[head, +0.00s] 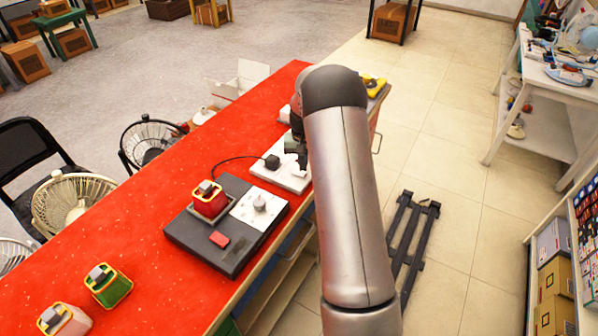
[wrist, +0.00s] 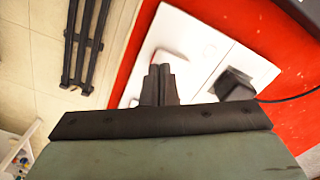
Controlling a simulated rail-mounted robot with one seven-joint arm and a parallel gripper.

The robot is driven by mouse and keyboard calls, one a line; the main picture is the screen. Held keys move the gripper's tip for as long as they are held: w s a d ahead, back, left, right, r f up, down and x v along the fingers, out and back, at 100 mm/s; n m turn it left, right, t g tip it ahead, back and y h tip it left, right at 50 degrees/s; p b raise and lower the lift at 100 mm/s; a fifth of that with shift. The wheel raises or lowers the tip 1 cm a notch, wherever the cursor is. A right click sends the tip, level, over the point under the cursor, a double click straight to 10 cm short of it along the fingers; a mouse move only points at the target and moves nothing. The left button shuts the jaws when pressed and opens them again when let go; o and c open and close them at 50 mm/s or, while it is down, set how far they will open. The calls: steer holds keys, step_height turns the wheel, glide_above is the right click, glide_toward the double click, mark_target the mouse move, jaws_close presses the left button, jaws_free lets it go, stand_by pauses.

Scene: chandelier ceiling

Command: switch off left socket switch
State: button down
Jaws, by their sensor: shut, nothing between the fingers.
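The white socket plate (head: 284,178) lies on the red countertop, with a black plug (head: 271,162) in it. In the wrist view, the plate (wrist: 200,45) is below my fingers and the plug (wrist: 235,83) stands to their right. A raised, pale rocker-like part (wrist: 165,60) shows just beyond the fingertips; it looks like a switch, but which one and its position I cannot tell. My gripper (wrist: 160,70) is shut and empty, pointing at the plate. Whether its tips touch the plate is unclear. In the head view, my arm hides part of the plate.
A dark base (head: 225,225) with a red block (head: 209,200) and a white dial panel (head: 259,207) sits near the plate. A black cable (wrist: 290,95) runs from the plug. Green (head: 108,288) and pinkish (head: 63,320) blocks stand at lower left. The countertop between is clear.

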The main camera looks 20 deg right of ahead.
mark_target(302, 174)
steer(key=shift+f+b, duration=0.65)
steer(key=shift+f, duration=0.3)
stand_by(0.6)
steer(key=shift+r, duration=0.1)
steer(key=shift+r+p, duration=1.8)
steer(key=shift+r, duration=1.7)
steer(key=s+a+r+n, duration=0.3)
steer(key=s+a+r, duration=0.95)
steer(key=s, duration=0.35)
steer(key=s+a+n, duration=0.1)
steer(key=s+a, duration=0.1)
steer(key=s, duration=0.7)
steer(key=s+a+n+t, duration=0.1)
steer(key=s+a, duration=0.2)
steer(key=s, duration=0.7)
